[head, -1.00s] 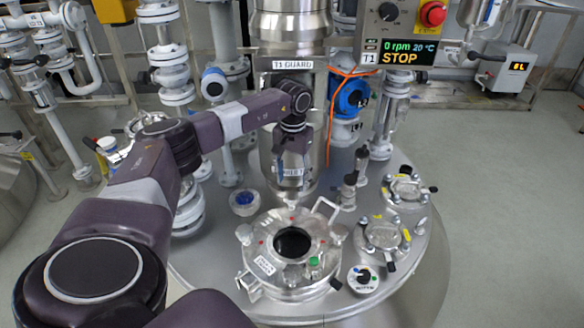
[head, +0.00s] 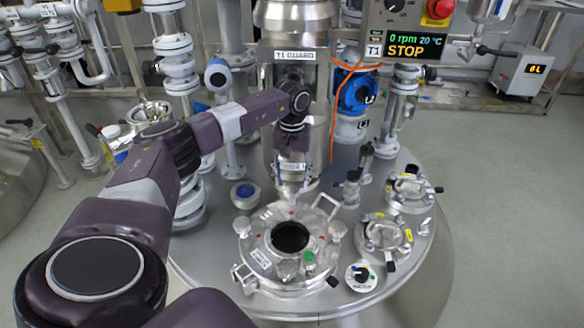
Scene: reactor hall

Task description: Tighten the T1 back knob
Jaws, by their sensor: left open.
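The T1 lid (head: 262,262) is a round steel cover with a dark central opening (head: 290,237). Pale knobs stand on its rim at left (head: 243,225) and right (head: 338,230). A green-marked fitting (head: 308,257) is at the front. My left gripper (head: 292,185) points down over the lid's back edge, where it covers the back knob area. I cannot tell whether it touches a knob there. Its fingers are small and blend with the steel behind, but it is open. My right gripper is not in view.
A steel column with a T1 GUARD label (head: 294,54) rises behind my gripper. A blue-capped port (head: 244,192) is left of the lid. Other capped ports (head: 386,232) and a dial (head: 361,276) are at right. A display (head: 414,46) reads 0 rpm, STOP.

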